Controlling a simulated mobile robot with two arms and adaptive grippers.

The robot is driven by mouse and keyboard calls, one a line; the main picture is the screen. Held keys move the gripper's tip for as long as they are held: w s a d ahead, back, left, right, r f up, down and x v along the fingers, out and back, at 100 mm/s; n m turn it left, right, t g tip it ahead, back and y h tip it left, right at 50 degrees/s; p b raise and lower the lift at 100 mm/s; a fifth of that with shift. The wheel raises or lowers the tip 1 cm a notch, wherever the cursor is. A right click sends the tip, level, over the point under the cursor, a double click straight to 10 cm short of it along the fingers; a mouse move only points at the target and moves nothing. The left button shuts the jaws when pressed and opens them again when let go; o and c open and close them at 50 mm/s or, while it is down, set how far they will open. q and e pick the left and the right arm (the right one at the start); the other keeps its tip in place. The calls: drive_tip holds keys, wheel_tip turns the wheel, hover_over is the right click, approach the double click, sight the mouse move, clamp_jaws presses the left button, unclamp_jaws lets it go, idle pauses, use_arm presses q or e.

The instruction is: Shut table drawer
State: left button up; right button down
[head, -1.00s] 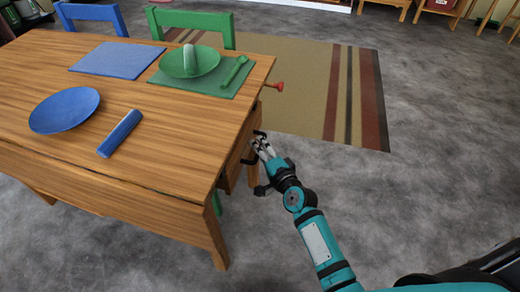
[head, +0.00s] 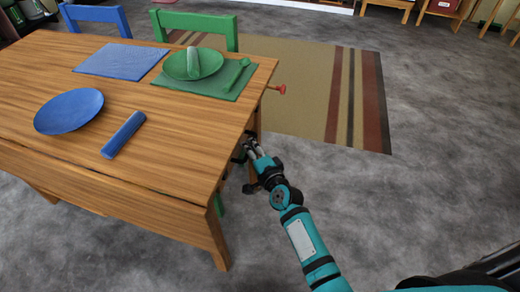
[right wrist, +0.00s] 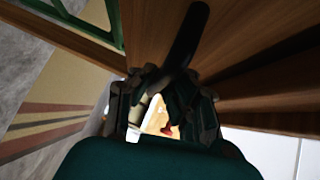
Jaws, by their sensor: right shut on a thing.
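The wooden table (head: 185,140) fills the left of the head view. Its drawer is at the right end, under the tabletop, and is mostly hidden there by the table edge and my gripper. In the right wrist view wooden panels fill the upper part, with a black bar-like handle (right wrist: 188,35) in front of them. My right gripper (head: 244,148) is at the table's right end, just below the top; its fingers, also seen in the right wrist view (right wrist: 165,82), are shut on the handle. How far the drawer stands out cannot be told. My left gripper is not in view.
A blue plate (head: 68,110), a blue roll (head: 123,134), a blue mat (head: 122,60) and a green plate (head: 192,63) lie on the table. Grey floor (head: 420,180) is clear on the right.

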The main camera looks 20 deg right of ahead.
drive_tip(key=shift+w+a+f, duration=0.1)
drive_tip(key=shift+a, duration=0.15)
drive_tip(key=c, duration=1.3)
unclamp_jaws()
drive_tip(key=shift+c, duration=0.2)
drive_tip(key=v, duration=1.2)
